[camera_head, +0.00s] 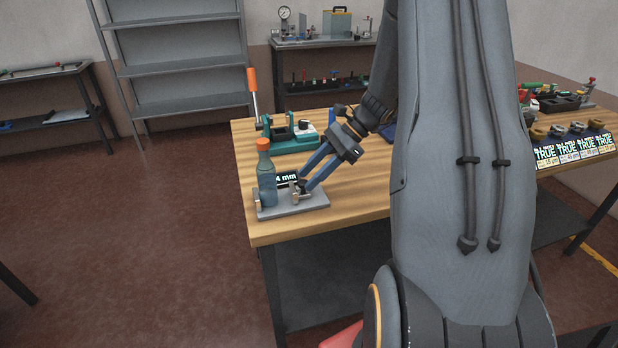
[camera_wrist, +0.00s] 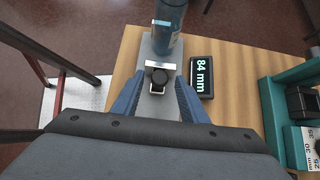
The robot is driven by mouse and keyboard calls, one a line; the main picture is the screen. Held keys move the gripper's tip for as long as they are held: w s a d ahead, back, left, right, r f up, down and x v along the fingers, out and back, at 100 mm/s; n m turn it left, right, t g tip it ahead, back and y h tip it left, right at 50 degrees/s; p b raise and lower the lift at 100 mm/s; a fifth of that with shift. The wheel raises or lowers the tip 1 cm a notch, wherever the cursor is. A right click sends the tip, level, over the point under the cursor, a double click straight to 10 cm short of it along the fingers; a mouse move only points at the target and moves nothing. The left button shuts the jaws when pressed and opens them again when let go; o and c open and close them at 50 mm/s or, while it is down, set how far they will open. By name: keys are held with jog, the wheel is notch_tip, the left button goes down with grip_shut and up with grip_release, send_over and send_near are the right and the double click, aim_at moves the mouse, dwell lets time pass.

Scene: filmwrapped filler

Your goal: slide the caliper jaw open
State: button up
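The caliper is a grey base plate (camera_head: 312,203) on the wooden bench. Its sliding jaw (camera_head: 300,197) is a pale metal block with a black knob (camera_wrist: 159,77). A blue bottle (camera_head: 267,183) with an orange cap stands at the left part of the plate, and in the wrist view it is just beyond the jaw (camera_wrist: 158,67). A black display (camera_wrist: 201,67) beside the plate reads 84 mm. My gripper (camera_head: 303,181) is low over the plate. Its blue fingers (camera_wrist: 160,74) stand either side of the knob, with a visible gap to it. Whether a fingertip touches the jaw block is unclear.
A teal device (camera_head: 292,138) stands on the bench behind the caliper, with an orange-handled tool (camera_head: 252,82) near it. The bench's left edge (camera_head: 241,190) is close to the plate. Several labelled cards (camera_head: 575,150) stand at the right.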

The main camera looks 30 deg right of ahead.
jog(key=b+v, duration=0.1)
jog(key=v, duration=0.5)
jog(key=shift+d+r+b, duration=0.25)
jog(key=shift+b, duration=0.15)
jog(key=shift+s, duration=0.1)
